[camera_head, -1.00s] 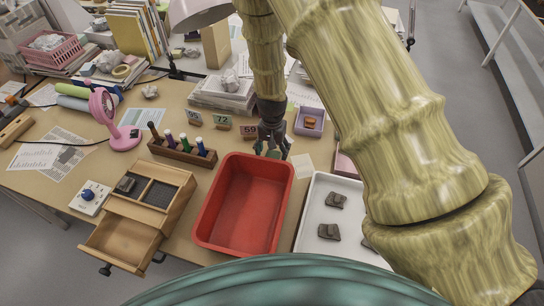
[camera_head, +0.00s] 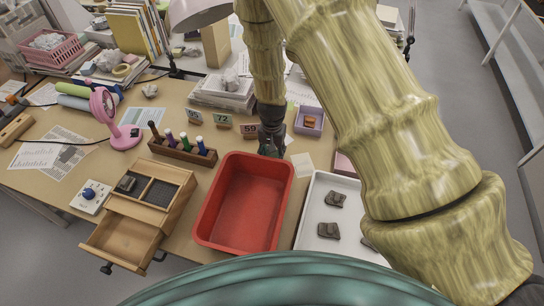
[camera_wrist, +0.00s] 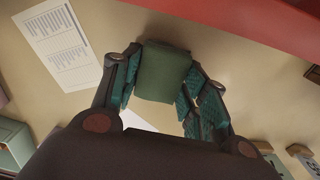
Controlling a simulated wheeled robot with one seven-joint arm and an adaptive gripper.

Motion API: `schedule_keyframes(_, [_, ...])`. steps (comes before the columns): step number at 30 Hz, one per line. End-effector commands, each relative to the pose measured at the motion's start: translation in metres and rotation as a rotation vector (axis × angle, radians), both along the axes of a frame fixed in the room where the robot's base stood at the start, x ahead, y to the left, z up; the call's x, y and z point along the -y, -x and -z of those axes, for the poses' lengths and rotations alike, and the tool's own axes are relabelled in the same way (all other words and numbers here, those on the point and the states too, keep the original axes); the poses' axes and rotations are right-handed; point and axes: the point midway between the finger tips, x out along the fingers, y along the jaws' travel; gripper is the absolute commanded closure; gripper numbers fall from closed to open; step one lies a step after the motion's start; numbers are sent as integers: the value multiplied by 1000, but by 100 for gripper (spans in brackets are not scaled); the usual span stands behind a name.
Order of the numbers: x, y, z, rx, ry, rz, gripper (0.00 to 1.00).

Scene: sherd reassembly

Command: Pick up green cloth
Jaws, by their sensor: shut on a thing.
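The green cloth (camera_wrist: 162,73) is a small dark green folded piece in the wrist view. It sits between the two teal-padded fingers of my gripper (camera_wrist: 160,92), which is shut on it. In the head view my gripper (camera_head: 271,148) is low over the table, just behind the far edge of the red tub. The cloth is hidden there behind the fingers. I cannot tell whether it still touches the table.
The red tub (camera_head: 288,185) is empty in front of the gripper. Right of it is a white tray (camera_head: 304,222) with dark sherds. Number cards (camera_head: 249,129) and a wooden marker rack (camera_head: 172,153) stand left. A lilac box (camera_head: 308,130) is on the right.

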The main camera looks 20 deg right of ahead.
Motion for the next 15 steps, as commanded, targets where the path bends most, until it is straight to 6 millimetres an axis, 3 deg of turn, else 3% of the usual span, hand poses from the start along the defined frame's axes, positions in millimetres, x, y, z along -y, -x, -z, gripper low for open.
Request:
schedule_keyframes(8, [0, -1, -10, 1, 0, -1, 80])
schedule_keyframes(15, [0, -1, -42, 3, 1, -1, 80])
